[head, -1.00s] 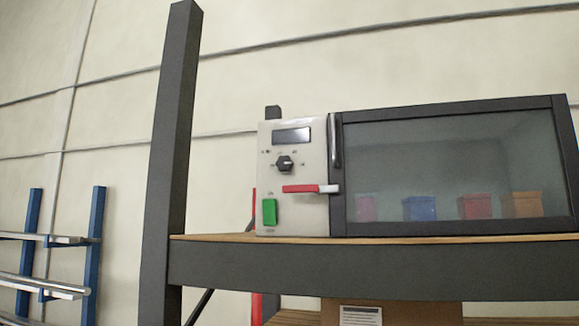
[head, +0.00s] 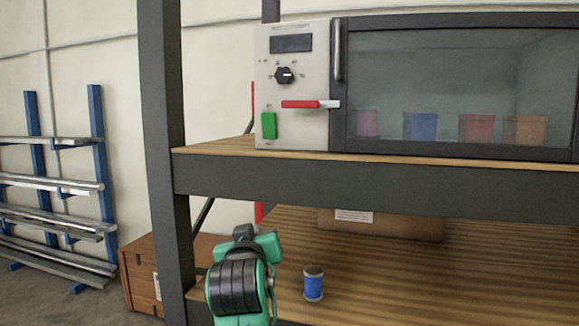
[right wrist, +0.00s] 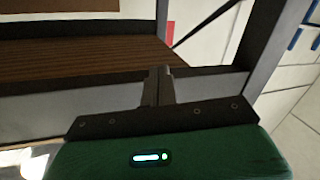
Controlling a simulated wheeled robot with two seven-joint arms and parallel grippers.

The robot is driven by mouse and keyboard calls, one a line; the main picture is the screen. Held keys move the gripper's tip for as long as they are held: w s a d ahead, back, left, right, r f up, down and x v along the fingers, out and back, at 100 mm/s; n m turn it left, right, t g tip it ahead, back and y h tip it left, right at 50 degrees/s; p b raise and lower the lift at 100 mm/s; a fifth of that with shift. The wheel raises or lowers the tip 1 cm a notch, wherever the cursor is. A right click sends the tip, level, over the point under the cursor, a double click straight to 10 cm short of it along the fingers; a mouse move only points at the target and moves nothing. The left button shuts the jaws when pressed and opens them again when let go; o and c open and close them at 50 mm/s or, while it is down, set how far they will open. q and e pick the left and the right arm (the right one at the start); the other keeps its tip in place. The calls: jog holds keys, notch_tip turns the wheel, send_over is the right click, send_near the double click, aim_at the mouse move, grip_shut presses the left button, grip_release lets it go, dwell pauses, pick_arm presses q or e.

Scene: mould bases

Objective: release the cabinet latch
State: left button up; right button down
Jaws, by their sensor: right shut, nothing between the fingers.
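The cabinet (head: 450,85) stands on the upper shelf, with a dark-framed glass door that looks shut. The latch (head: 300,104) is a red bar with a pale right end, lying level across the panel by the door's left edge. A vertical handle (head: 337,52) is above it. My right gripper (head: 244,238) is low in the head view, below the upper shelf and the latch, apart from both; its fingertips are hard to make out there. In the right wrist view its fingers (right wrist: 156,82) are together and empty. My left gripper is not in view.
The pale panel has a dark knob (head: 284,75) and a green button (head: 268,126). The upper shelf's dark front beam (head: 380,188) and a post (head: 160,120) stand near my right arm. A blue spool (head: 313,283) and cardboard box (head: 400,225) are on the lower shelf.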

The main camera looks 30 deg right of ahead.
jog(key=s+r+m+h, duration=0.3)
jog(key=r+h, duration=0.1)
jog(key=r, duration=1.2)
jog(key=m+h, duration=0.3)
send_near(312, 104)
jog(key=w+a+r, duration=0.2)
jog(key=a+r, duration=0.2)
jog(key=r, duration=0.2)
jog(key=shift+s+a+f+g, duration=0.15)
jog(key=shift+f+g, duration=0.05)
jog(key=shift+g, duration=0.1)
jog(key=shift+r, duration=0.1)
jog(key=p+x, duration=0.2)
jog(key=x, duration=0.1)
jog(key=p+x, duration=0.2)
jog(key=x, duration=0.1)
jog(key=p+x, duration=0.2)
jog(key=x, duration=0.1)
jog(key=shift+r, duration=0.3)
jog(key=shift+w+d+f+p, duration=0.4)
jog(key=shift+f+p, duration=0.25)
jog(key=shift+f, duration=0.05)
jog(key=shift+s+f+p, duration=0.1)
jog(key=shift+f+p, duration=0.6)
jog(key=shift+f, duration=0.8)
